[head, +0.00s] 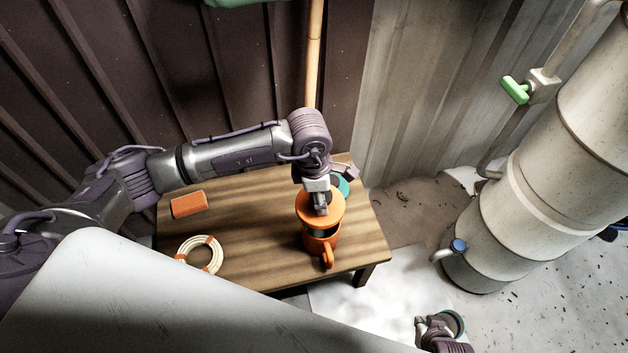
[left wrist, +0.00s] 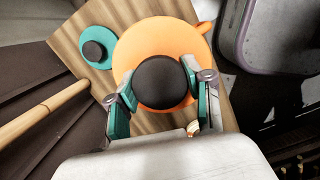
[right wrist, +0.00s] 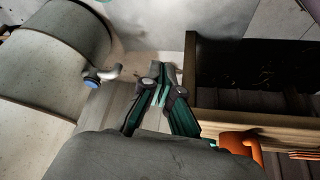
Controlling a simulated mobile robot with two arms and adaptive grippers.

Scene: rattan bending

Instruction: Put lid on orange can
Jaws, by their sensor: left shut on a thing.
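The orange can (head: 316,246) stands upright on the wooden table, its handle toward the front. My left gripper (head: 320,206) is shut on the black knob (left wrist: 162,82) of an orange lid (head: 307,203). The orange lid also fills the middle of the left wrist view (left wrist: 150,35). It is over the back part of the can, and a dark strip of the opening shows below its front edge. My right gripper (right wrist: 162,88) is empty, with its fingertips together, off the table's right side; it also shows at the bottom of the head view (head: 436,327).
On the table (head: 255,262) lie a coil of cane (head: 184,257) and an orange block (head: 189,204). A teal lid with a black knob (left wrist: 92,50) lies behind the can. A large pale cylinder (head: 510,215) with a blue-knobbed tap (head: 458,246) stands right.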

